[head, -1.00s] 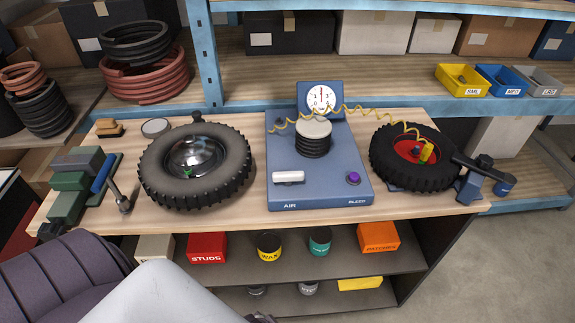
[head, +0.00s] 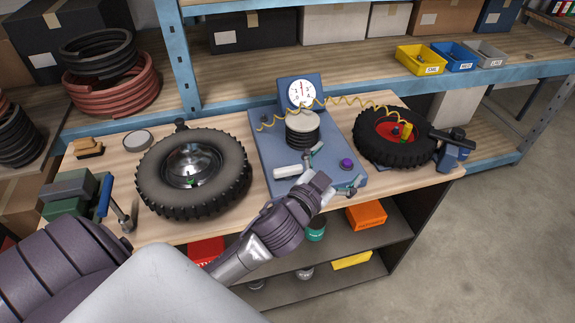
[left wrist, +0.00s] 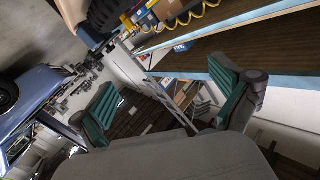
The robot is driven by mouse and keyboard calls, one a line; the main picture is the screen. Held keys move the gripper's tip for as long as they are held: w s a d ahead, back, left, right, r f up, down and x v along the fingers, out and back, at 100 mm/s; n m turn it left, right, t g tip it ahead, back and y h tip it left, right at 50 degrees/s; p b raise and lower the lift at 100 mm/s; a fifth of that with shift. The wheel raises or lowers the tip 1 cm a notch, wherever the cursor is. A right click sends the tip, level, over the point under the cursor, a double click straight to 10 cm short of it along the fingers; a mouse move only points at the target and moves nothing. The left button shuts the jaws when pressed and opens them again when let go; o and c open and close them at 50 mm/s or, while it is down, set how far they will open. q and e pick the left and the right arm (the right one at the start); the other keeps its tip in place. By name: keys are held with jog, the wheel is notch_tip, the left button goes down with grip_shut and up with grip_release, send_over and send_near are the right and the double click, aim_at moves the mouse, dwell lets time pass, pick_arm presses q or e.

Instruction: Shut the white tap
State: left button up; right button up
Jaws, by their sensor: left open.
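The white tap (head: 292,171) is a white bar lying crosswise on the front left of the blue air panel (head: 335,140) on the bench. My left gripper (head: 335,172) is open and empty over the panel's front, just right of the tap in the head view. The wrist and one finger come close to the tap's right end; I cannot tell whether they touch. In the left wrist view the two green-padded fingers (left wrist: 170,100) stand wide apart with nothing between them, and the tap does not show there. My right gripper is out of view.
A purple button (head: 346,165), a black bellows (head: 302,130) with a pale top and a gauge (head: 300,93) are on the panel. A coiled yellow hose (head: 350,101) runs to the red-hubbed wheel (head: 388,150). A large tyre (head: 165,192) lies left of the panel.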

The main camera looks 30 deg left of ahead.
pick_arm(q)
jog(key=w+d+r+m+t+h, duration=0.3)
jog(key=d+r+m+h, duration=0.3)
jog(key=r, duration=0.3)
jog(key=s+d+r+m+g+h, duration=0.35)
jog(key=d+m+g+h, duration=0.6)
jog(key=m+h, duration=0.35)
jog(key=m+g+y, duration=0.3)
jog(key=g+y, duration=0.8)
jog(key=y, duration=0.9)
send_over(288, 168)
notch_tip(288, 168, down, 9)
notch_tip(288, 168, down, 12)
jog(key=p, duration=0.4)
jog(key=shift+r, duration=0.25)
jog(key=shift+f, duration=0.7)
